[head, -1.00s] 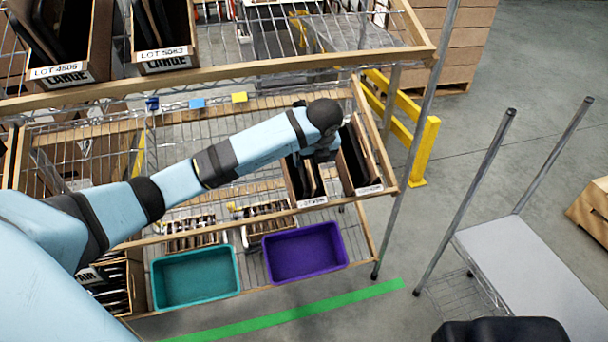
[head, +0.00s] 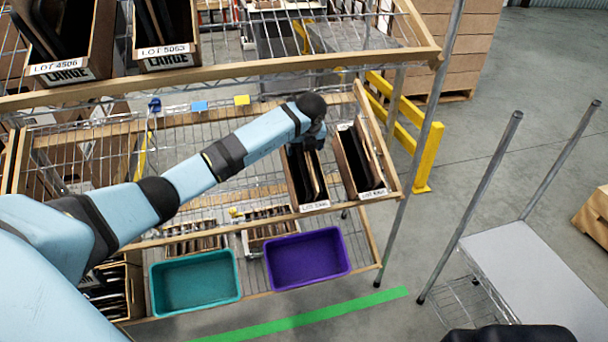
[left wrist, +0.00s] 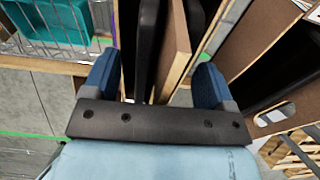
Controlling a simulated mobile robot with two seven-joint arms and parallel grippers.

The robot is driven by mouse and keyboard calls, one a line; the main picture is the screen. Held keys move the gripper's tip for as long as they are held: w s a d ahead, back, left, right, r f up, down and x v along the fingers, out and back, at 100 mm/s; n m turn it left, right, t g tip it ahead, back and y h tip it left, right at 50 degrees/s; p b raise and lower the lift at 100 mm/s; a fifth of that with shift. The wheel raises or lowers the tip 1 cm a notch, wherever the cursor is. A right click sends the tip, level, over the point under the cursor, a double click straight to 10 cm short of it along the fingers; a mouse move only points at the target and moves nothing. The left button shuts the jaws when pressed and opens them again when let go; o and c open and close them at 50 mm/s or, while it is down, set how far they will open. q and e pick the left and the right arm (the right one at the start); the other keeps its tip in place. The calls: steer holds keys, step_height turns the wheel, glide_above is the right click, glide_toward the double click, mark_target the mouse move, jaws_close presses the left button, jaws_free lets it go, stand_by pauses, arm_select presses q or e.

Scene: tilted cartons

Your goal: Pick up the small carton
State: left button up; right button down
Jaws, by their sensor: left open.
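Two narrow brown cartons with dark flat items inside stand on the tilted middle shelf: a left one (head: 311,205) and a right one (head: 373,190). Their front labels are too small to read, so I cannot tell which is the small carton. My left gripper (head: 312,142) is over the back end of the left carton, its fingers mostly hidden by the wrist. In the left wrist view, my left gripper (left wrist: 158,82) is open, with a brown carton wall (left wrist: 178,45) and a dark flat item between its blue fingers. Contact cannot be told.
Cartons marked LARGE (head: 168,60) stand on the upper shelf. A teal bin (head: 195,280) and a purple bin (head: 308,258) sit on the lower shelf. A grey cart (head: 525,270) stands at the right, its top bare. A metal post (head: 410,170) rises beside the shelf.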

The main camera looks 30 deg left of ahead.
arm_select(q)
steer(key=shift+f, duration=0.15)
steer(key=c, duration=1)
steer(key=shift+c, duration=1.4)
